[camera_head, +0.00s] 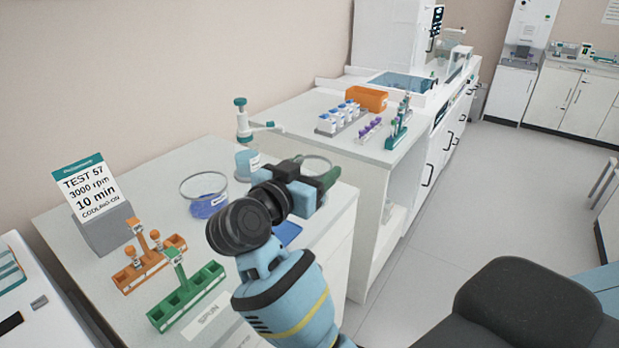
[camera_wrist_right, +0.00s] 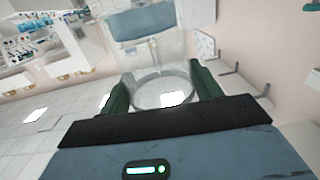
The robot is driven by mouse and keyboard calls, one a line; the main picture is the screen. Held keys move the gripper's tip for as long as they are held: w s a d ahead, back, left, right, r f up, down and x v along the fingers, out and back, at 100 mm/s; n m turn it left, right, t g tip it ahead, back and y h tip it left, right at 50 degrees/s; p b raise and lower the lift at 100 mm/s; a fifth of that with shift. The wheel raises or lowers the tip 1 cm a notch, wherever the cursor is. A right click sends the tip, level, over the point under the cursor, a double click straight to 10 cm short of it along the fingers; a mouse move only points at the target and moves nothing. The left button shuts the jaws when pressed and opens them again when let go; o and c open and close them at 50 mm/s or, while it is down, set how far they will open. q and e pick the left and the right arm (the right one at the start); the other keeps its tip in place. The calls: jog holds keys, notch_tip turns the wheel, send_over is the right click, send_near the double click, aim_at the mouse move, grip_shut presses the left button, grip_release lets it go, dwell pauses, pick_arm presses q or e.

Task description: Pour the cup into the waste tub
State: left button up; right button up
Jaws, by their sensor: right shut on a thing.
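My right gripper (camera_head: 318,178) is at the far right end of the near bench, with its jaws shut on a clear cup (camera_head: 314,163). In the right wrist view the clear round rim of the cup (camera_wrist_right: 160,101) shows between the two green fingers (camera_wrist_right: 162,92). I cannot tell what the cup holds. A clear round tub (camera_head: 204,188) with blue in its lower part stands on the bench, left of the gripper and apart from it. I cannot tell if this is the waste tub. My left gripper is not in view.
A bluish labelled beaker (camera_head: 247,163) stands behind my gripper, near a green-topped dispenser (camera_head: 242,120). An orange rack (camera_head: 150,262) and a green rack (camera_head: 187,297) sit at the front left, near a sign (camera_head: 88,190). Open floor (camera_head: 450,220) lies to the right.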

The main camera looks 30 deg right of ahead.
jog(key=shift+s+d+f+n+t, duration=0.1)
jog(key=shift+d+f+n+t, duration=0.1)
jog(key=shift+f+n+t, duration=0.25)
jog(key=f+n+t+y, duration=0.1)
jog(key=f+t+y, duration=0.1)
jog(key=s+a+f+n+t+y, duration=0.1)
jog(key=f+n, duration=0.1)
jog(key=s+f+n+t+y, duration=0.1)
jog(key=f+n+t+y, duration=0.1)
jog(key=shift+a+f+t+y, duration=0.15)
jog(key=shift+f+t+y, duration=0.05)
jog(key=shift+t+y, duration=0.15)
jog(key=s+a+f+n+t+y, duration=0.3)
jog(key=s+a+f+n+y, duration=0.4)
jog(key=s+f+y, duration=0.1)
jog(key=shift+s+a+f+y, duration=0.25)
jog(key=shift+f+y, duration=0.3)
jog(key=shift+y, duration=0.5)
jog(key=shift+w+a, duration=0.1)
